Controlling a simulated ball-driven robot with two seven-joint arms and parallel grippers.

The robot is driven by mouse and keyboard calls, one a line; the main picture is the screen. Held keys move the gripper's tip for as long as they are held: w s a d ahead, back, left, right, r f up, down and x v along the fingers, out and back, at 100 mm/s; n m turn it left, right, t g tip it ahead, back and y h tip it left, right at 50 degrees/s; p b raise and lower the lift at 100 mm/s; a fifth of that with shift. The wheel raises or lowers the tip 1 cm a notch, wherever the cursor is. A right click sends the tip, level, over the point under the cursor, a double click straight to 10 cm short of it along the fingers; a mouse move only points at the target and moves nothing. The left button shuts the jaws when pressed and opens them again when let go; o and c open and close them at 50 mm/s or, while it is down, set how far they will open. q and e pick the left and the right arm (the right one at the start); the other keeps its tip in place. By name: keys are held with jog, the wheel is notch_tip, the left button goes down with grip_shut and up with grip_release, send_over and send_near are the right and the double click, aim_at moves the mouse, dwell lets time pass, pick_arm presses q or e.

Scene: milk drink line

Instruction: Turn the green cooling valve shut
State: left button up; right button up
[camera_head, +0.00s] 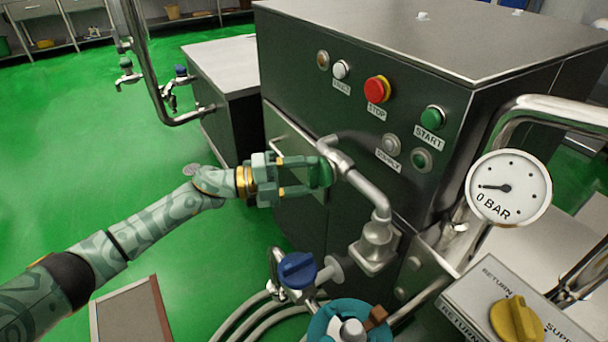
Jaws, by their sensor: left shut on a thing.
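The green cooling valve (326,172) sits on a grey pipe at the front of the steel machine, below the button panel. Its green handle is partly covered by my gripper's fingers. My left gripper (308,176) reaches in from the left and is shut on the green valve handle, with one finger above and one below. I cannot tell from this view how far the valve is turned. My right gripper is out of view.
A blue-handled valve (297,270) stands below, beside hoses. The panel has a red stop button (377,89) and a green start button (433,117). A gauge (509,187) reading near zero and a yellow knob (516,319) are at right. Green floor (140,190) is open at left.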

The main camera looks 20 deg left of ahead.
pick_arm(q)
jog(key=shift+f, duration=0.1)
dwell(0.5)
jog(key=o, duration=0.9)
jog(key=p+v, duration=0.2)
jog(key=v, duration=1.4)
jog(key=shift+a+p, duration=0.1)
jog(key=shift+p, duration=0.3)
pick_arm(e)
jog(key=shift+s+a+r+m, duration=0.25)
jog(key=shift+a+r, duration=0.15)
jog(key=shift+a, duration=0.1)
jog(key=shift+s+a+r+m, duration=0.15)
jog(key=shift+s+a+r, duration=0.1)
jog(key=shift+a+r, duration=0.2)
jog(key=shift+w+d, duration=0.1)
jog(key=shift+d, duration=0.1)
